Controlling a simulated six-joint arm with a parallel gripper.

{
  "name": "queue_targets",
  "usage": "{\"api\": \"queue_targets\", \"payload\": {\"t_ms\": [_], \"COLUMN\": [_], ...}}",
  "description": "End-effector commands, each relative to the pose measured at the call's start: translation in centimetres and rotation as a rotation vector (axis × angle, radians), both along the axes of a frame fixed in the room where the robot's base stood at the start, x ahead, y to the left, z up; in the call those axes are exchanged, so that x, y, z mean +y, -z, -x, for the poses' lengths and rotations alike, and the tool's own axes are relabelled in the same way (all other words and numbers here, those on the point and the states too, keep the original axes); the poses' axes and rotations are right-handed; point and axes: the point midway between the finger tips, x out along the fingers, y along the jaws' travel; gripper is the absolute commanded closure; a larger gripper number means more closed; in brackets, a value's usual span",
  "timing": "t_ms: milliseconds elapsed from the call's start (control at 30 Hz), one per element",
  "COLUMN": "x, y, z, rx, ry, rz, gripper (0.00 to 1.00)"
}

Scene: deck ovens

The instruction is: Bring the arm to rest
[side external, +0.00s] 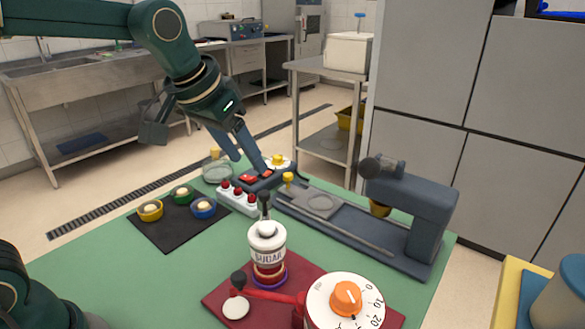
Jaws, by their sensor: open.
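My arm, dark green, reaches in from the upper left in the side external view. My gripper (251,166) points down over the far part of the green table (120,262), with its two fingers apart. The fingertips are close to a dark block with red patches (250,177) and a white block with several red knobs (238,198). I cannot tell whether the fingers touch anything. No object shows held between them.
A black mat (165,236) with several coloured cups lies left. A grey press-like device (425,210) stands right. In front are a sugar jar (268,243) and a dial timer (343,302) on a red mat (220,305). A glass dish (217,172) is behind.

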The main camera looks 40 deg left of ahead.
Motion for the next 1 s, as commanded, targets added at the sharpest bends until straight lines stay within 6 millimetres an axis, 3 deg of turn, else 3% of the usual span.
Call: {"api": "queue_targets", "payload": {"t_ms": [100,233,533,733,1000], "x": [0.0,0.0,0.0,0.0,0.0], "y": [-1.7,-2.0,1.4,3.9,4.2], "z": [3.2,7.0,14.8,17.0,17.1], "rx": [-0.050,-0.076,-0.075,-0.019,-0.008], "ry": [0.000,0.002,0.009,0.014,0.016], "rz": [0.000,0.000,-0.001,-0.003,-0.004], "gripper": [0.41,0.41,0.41,0.41,0.41]}}
